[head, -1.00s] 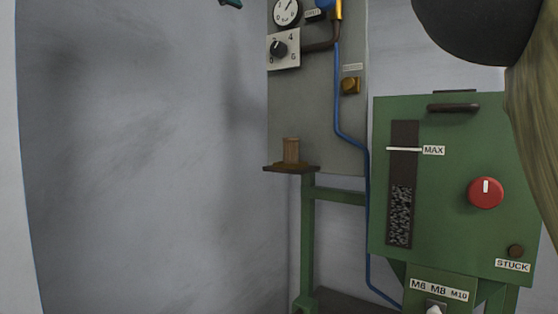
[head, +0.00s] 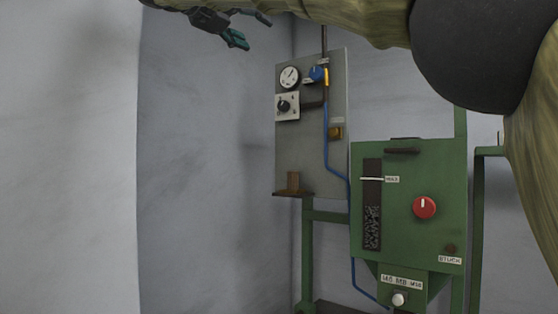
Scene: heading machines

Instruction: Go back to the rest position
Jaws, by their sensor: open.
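My gripper (head: 250,30) is at the top of the head view, left of the grey gauge panel. Its teal fingertips are apart and nothing shows between them. My arm stretches across the top and down the right edge. The gripper touches nothing that I can see.
The grey panel (head: 304,150) carries a round gauge (head: 290,77), a dial (head: 284,105) and a blue knob (head: 316,74). A small brown block (head: 293,182) stands on a ledge below. The green machine (head: 425,170) has a red knob (head: 424,207). Bare wall lies left.

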